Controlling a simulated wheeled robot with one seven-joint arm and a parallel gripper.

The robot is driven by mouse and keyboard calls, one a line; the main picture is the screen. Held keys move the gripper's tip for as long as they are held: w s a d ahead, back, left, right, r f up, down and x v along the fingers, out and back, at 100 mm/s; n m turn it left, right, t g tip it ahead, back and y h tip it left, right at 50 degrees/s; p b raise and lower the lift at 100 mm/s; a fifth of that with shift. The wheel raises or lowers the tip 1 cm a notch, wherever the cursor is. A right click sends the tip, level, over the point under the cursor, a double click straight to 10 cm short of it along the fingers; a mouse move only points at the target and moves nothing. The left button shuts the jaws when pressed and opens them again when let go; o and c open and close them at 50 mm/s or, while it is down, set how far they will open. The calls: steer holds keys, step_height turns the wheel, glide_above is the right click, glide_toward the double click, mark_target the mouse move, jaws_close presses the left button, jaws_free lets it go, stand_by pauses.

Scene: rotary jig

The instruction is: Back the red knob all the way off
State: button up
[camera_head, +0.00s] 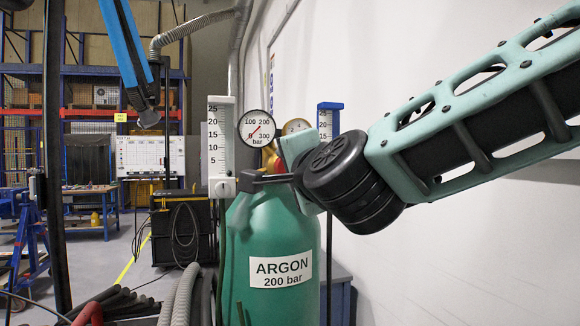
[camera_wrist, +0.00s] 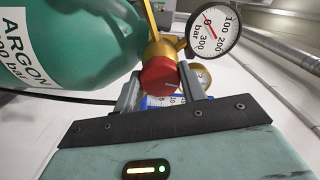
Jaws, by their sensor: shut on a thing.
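The red knob (camera_wrist: 160,77) sits on a brass regulator body (camera_wrist: 168,47) in the wrist view, with a short pale line on its face. My gripper (camera_wrist: 160,84) has its two grey fingers on either side of the knob and is shut on it. In the head view only a sliver of the red knob (camera_head: 279,167) shows, with my gripper (camera_head: 270,178) and wrist covering most of it. The regulator is on a green argon bottle (camera_head: 262,240) labelled ARGON 200 bar.
A round pressure gauge (camera_head: 257,128) and a second gauge (camera_head: 296,126) stand above the knob. A flow scale (camera_head: 221,145) with a white base is left of them, and a blue-topped scale (camera_head: 329,120) is at the right. A white wall is close on the right.

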steer(key=shift+n, duration=0.6)
steer(key=shift+f+n, duration=0.1)
steer(key=shift+n, duration=0.2)
steer(key=o, duration=1)
